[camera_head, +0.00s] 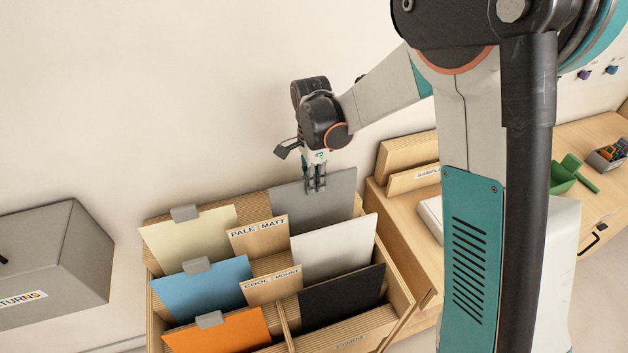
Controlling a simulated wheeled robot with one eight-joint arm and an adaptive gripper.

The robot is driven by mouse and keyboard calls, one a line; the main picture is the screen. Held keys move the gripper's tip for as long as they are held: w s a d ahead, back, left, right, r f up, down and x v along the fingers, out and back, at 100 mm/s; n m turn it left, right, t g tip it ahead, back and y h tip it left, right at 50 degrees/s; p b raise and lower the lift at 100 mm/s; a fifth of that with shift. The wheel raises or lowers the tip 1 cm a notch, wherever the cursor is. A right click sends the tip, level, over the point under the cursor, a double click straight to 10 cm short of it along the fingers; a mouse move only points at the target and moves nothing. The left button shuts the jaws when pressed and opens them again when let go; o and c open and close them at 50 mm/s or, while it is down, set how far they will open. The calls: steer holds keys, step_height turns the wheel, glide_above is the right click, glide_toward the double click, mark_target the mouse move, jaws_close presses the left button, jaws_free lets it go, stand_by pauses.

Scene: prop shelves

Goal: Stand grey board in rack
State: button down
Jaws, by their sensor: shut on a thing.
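The grey board (335,204) stands near upright at the back right of the wooden rack (398,290), behind a white board (335,246). Its lower part is hidden behind the boards in front. My gripper (316,188) is above the rack, pointing down, with its fingers shut on the top edge of the grey board. I cannot tell whether the board's lower edge rests in a slot.
The rack also holds a cream board (185,240), a blue board (195,288), an orange board (222,332) and a black board (340,297). A grey returns box (50,255) stands left. A wooden counter (590,135) with green items (565,175) lies right.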

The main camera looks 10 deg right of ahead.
steer(key=shift+f, duration=0.35)
steer(key=c, duration=1.7)
jaws_free()
steer(key=shift+o, duration=0.2)
step_height(320, 180, up, 12)
steer(key=w, duration=0.1)
steer(key=shift+a, duration=0.1)
